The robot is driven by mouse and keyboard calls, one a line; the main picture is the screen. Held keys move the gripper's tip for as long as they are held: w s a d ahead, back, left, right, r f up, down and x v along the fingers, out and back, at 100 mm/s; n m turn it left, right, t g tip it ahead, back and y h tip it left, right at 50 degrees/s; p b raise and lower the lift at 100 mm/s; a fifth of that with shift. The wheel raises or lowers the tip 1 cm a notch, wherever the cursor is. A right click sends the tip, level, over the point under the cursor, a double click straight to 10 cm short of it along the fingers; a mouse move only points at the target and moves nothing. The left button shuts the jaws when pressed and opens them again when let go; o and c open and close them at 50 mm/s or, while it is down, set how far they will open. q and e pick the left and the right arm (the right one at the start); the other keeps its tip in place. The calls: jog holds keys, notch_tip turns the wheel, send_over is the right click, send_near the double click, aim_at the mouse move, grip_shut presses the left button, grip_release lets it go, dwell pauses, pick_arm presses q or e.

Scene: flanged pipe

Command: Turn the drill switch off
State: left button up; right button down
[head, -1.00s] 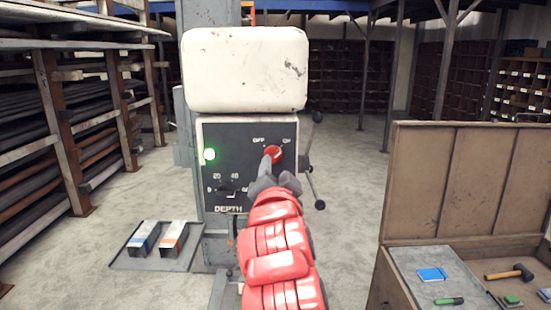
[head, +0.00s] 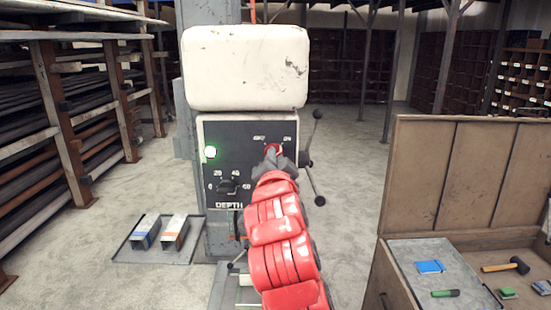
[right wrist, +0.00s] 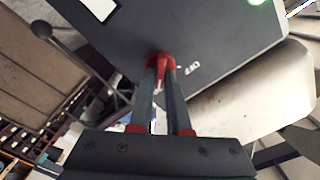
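The drill's control panel (head: 225,135) faces me below a white housing (head: 246,68). Its red switch (head: 272,148) sits at the upper right between the OFF and ON labels, partly hidden by my gripper. A green light (head: 210,152) glows at the panel's left. My right gripper (head: 272,158) is at the switch. In the right wrist view, the two fingers of the gripper (right wrist: 160,82) lie close together on either side of the red switch's handle (right wrist: 160,60) and appear shut on it. My left gripper is not in view.
A depth dial (head: 229,186) is on the panel's lower left. Lever handles (head: 312,172) stick out at the drill's right. A wooden chest (head: 460,180) with tools stands at the right, shelving (head: 70,120) at the left. A tray with two boxes (head: 160,235) lies on the floor.

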dwell(0.5)
jog(key=n, duration=0.6)
jog(key=n+p, duration=0.1)
jog(key=n, duration=0.5)
jog(key=n+p, duration=0.1)
jog(key=n, duration=0.4)
jog(key=shift+a+r+n, duration=0.2)
jog(key=shift+a+n, duration=0.15)
jog(key=shift+n, duration=0.05)
dwell(0.4)
jog(key=c, duration=0.9)
grip_release()
jog(key=shift+f, duration=0.15)
